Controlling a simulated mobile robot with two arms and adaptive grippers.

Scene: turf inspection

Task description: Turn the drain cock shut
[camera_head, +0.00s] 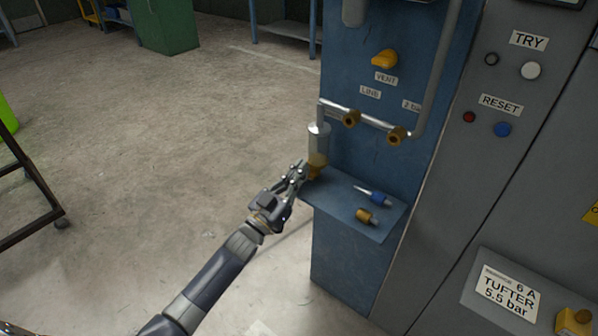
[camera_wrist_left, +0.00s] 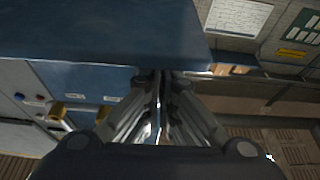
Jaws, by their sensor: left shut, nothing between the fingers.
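A grey cylinder (camera_head: 319,143) with an amber lower part (camera_head: 317,160) hangs on the left side of the blue panel. A small brass-coloured fitting (camera_head: 314,172) at its bottom looks like the drain cock. The cock is small here and partly hidden by my fingers, so its handle position cannot be told. My left gripper (camera_head: 299,170) is just left of the fitting, and I cannot tell whether it touches. Its fingers are shut and empty, and they also show together in the left wrist view (camera_wrist_left: 160,100). My right gripper is out of view.
A small blue shelf (camera_head: 349,214) juts out below the cylinder. A blue-handled tool (camera_head: 379,198) and a brass fitting (camera_head: 367,216) lie on it. A yellow knob (camera_head: 384,60) and brass pipe fittings (camera_head: 351,119) are above.

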